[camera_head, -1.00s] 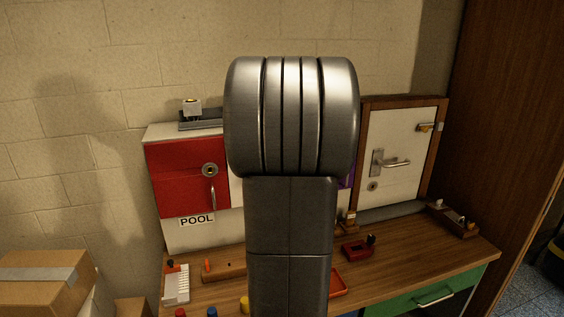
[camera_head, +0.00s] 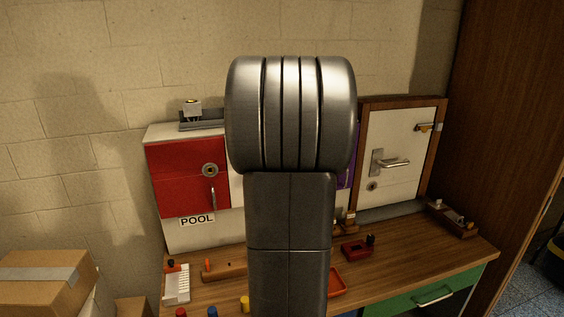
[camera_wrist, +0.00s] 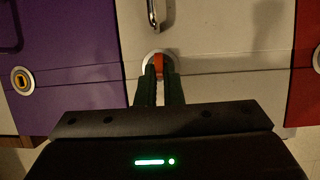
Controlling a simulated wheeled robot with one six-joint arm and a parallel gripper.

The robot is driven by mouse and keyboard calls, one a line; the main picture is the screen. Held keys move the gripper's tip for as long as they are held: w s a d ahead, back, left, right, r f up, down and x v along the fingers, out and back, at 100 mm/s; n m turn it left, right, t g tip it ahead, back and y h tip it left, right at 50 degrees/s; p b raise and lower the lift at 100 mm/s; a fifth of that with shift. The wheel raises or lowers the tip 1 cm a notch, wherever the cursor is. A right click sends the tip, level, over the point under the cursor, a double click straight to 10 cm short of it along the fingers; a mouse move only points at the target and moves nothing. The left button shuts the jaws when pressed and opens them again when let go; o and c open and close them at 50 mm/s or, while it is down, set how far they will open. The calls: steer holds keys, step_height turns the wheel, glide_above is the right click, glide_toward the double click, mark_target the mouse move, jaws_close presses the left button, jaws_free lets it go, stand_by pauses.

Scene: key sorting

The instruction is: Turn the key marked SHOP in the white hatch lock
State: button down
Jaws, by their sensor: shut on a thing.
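The white hatch (camera_wrist: 215,30) fills the middle of the wrist view, with a metal handle (camera_wrist: 153,14) at the top. In the head view my arm covers the gripper, the key and most of the white hatch (camera_head: 237,185).
The purple hatch (camera_wrist: 75,60) and red hatch (camera_head: 182,170) flank the white one. A framed white door (camera_head: 400,145) stands right.

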steer(key=shift+w+r+m+y+p, duration=0.1)
steer(key=shift+r+m+y+p, duration=0.3)
steer(key=shift+p, duration=1.5)
steer(key=shift+d+f+m+y+p, duration=0.15)
steer(key=shift+m+y+p, duration=0.55)
steer(key=shift+p, duration=1.8)
steer(key=shift+w+m, duration=0.1)
steer(key=shift+m, duration=0.4)
steer(key=shift+d+f+m+g+y, duration=0.1)
steer(key=shift+d+m+g+y, duration=0.05)
steer(key=shift+m+y, duration=0.6)
steer(key=shift+d+f+m+g+y, duration=0.15)
steer(key=shift+m+y, duration=0.3)
steer(key=shift+m, duration=0.5)
